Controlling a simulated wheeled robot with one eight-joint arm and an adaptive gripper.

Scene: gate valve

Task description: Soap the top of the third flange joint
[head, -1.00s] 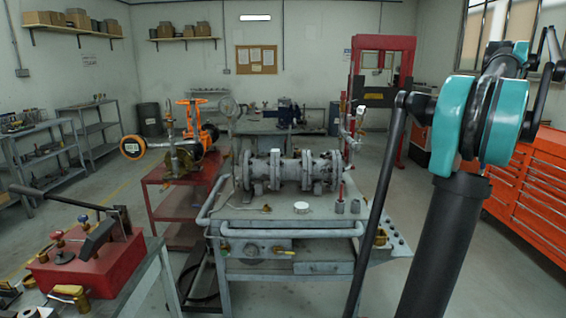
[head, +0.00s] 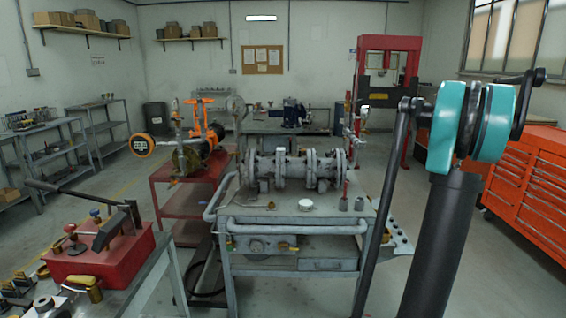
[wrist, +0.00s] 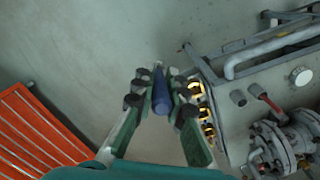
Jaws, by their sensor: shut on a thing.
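A grey pipe assembly with several bolted flange joints (head: 310,168) lies across the top of the steel bench in the head view. Part of it also shows at the lower right of the wrist view (wrist: 285,146). I cannot tell which joint is counted as the third. My gripper (wrist: 155,86) is shut on a dark blue cylindrical object (wrist: 161,92), held over the floor beside the bench, apart from the flanges. Its far end and any label are not clear. The gripper is outside the head view, where only my arm shows at the right.
The bench (head: 270,215) carries a white round cap (head: 305,204) and a small red-topped tool (head: 345,190). Brass fittings (wrist: 207,115) sit on its side tray. An orange tool cabinet (head: 535,180) stands right, a red pump box (head: 100,255) left. Floor between bench and cabinet is clear.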

